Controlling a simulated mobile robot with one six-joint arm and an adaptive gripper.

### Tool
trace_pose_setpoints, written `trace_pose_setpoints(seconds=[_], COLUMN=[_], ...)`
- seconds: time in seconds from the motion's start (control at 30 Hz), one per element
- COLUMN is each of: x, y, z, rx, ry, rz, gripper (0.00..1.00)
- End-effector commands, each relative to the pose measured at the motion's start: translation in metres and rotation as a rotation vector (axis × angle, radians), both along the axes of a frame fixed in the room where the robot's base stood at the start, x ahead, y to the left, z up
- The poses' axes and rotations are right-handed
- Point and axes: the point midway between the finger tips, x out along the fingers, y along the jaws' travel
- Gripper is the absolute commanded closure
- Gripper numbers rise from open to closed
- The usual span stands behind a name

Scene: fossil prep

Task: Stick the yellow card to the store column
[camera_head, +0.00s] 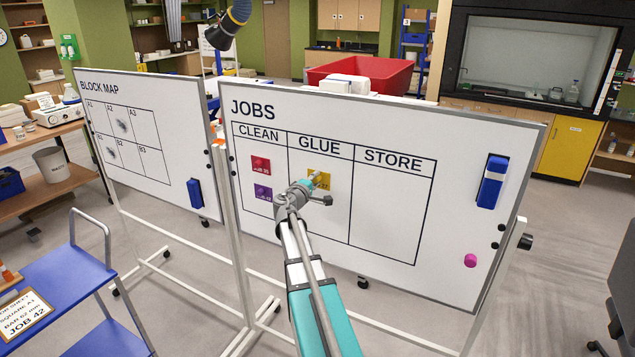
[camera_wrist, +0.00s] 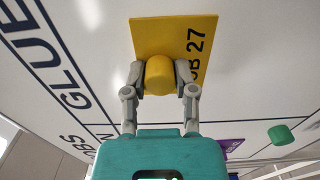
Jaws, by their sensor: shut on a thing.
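The yellow card (camera_head: 319,177) is in the GLUE column of the JOBS board (camera_head: 450,140), partly hidden by my arm. In the wrist view the card (camera_wrist: 150,36) has a yellow round knob (camera_wrist: 159,74) and the text "JOB 27", partly covered by a finger. My gripper (camera_wrist: 159,80) is shut on the knob, with a finger on each side; in the head view my gripper (camera_head: 312,187) is in front of the card. I cannot tell whether the card touches the board. The STORE column (camera_head: 393,215), right of GLUE, is empty.
A red card (camera_head: 261,164) and a purple card (camera_head: 263,193) are in the CLEAN column. A blue eraser (camera_head: 491,182) and a pink magnet (camera_head: 470,260) are on the board's right side. The BLOCK MAP board (camera_head: 165,100) stands at the left. A blue cart (camera_head: 75,275) is at lower left.

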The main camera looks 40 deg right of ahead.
Motion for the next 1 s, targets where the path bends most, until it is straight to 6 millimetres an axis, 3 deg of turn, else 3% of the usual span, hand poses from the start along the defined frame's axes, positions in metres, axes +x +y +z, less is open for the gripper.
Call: trace_pose_setpoints(seconds=[1.0], x=[-0.006], y=[0.012], z=[0.000], rx=[0.000], ry=[0.000], rz=[-0.002], gripper=[1.00])
